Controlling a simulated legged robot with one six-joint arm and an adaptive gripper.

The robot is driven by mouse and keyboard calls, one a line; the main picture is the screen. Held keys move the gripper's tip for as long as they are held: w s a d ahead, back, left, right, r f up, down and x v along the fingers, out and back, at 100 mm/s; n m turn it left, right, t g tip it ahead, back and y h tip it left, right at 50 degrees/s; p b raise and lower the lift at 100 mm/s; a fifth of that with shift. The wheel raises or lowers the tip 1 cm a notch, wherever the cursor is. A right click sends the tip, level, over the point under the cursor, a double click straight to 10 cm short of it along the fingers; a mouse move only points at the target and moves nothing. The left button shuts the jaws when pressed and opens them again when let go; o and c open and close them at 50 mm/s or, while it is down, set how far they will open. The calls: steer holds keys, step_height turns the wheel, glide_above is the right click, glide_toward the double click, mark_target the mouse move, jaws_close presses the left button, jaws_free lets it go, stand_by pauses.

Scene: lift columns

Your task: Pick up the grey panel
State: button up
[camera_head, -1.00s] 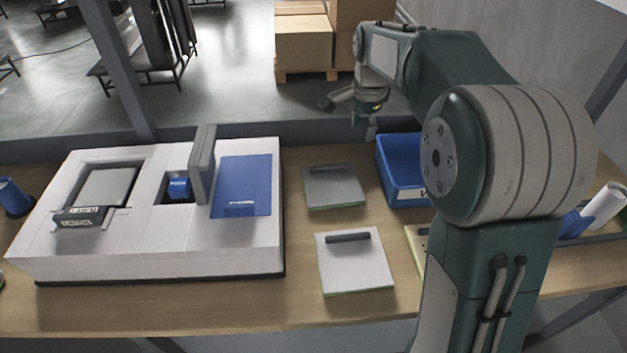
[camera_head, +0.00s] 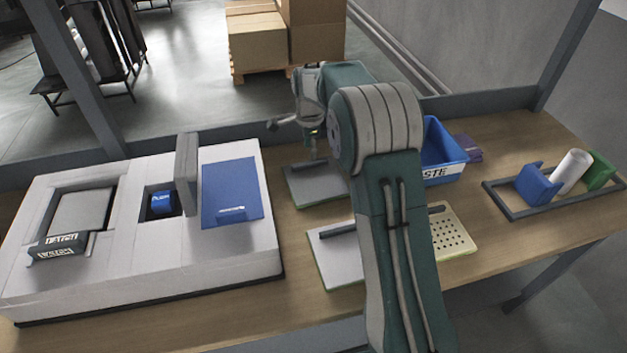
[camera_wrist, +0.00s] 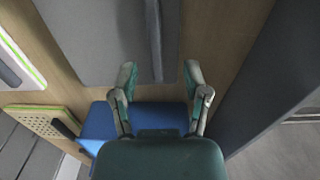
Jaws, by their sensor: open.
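The grey panel (camera_head: 308,187) lies flat on the wooden bench, right of the white fixture block; my arm partly covers it in the head view. In the wrist view the grey panel (camera_wrist: 90,40) fills the upper part, with its dark bar handle (camera_wrist: 153,40) running lengthwise. My gripper (camera_wrist: 160,72) is open and empty, with the near end of the handle appearing between its fingertips. In the head view my gripper (camera_head: 311,148) is over the panel's far side; I cannot tell how high above the handle it is.
The white fixture block (camera_head: 100,270) with an upright grey flap (camera_head: 186,175) is to the left. A grey rail (camera_head: 240,140) edges the bench.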

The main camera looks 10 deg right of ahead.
mark_target(309, 162)
steer(key=f, duration=0.4)
steer(key=shift+s+a, duration=0.2)
steer(key=shift+s, duration=0.05)
steer(key=shift+d+f, duration=0.25)
steer(key=shift+f, duration=0.1)
steer(key=shift+a, duration=0.25)
jaws_close()
